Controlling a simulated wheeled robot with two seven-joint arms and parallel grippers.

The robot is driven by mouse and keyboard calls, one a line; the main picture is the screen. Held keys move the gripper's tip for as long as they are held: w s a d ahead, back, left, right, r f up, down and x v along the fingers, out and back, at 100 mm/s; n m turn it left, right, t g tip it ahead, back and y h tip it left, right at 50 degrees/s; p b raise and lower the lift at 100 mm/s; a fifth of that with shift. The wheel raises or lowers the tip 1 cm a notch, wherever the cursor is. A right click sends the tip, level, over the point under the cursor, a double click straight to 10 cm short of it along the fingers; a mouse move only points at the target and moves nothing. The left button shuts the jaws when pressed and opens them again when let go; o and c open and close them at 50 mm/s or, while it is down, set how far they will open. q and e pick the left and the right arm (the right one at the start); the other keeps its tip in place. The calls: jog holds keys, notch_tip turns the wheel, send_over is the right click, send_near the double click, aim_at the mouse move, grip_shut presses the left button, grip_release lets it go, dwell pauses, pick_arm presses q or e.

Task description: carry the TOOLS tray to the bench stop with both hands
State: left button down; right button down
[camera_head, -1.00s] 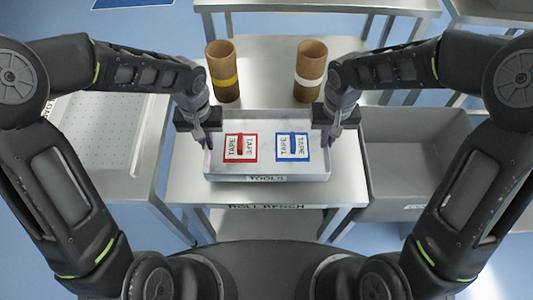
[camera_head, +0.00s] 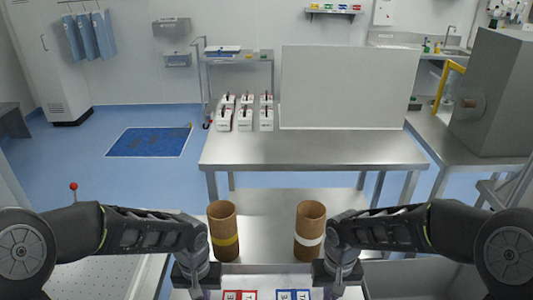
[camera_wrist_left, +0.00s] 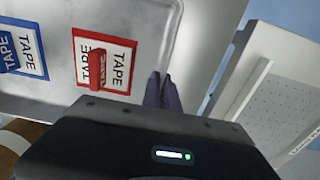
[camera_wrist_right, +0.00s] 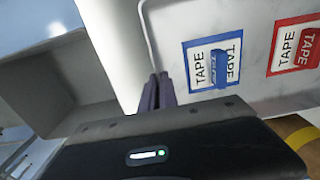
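The grey TOOLS tray (camera_head: 266,269) shows only its far part at the bottom edge of the head view; its front and label are out of frame. In it lie a red-framed TAPE card (camera_wrist_left: 105,55) with a red item on it and a blue-framed TAPE card (camera_wrist_right: 212,65) with a blue item on it. My left gripper (camera_wrist_left: 164,90) has its fingers close together on the tray's left side wall. My right gripper (camera_wrist_right: 157,90) is likewise closed on the right side wall. Contact is partly hidden by the gripper bodies.
Two brown tubes, one yellow-banded (camera_head: 223,232) and one white-banded (camera_head: 310,231), stand just behind the tray. Beyond is a steel table (camera_head: 310,150) with several white boxes (camera_head: 244,118) and a large panel (camera_head: 350,88). Its front half is clear. A grey machine (camera_head: 492,95) stands right.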

pick_arm(q)
jog(key=shift+w+r, duration=0.1)
pick_arm(e)
jog(key=shift+w+r, duration=0.1)
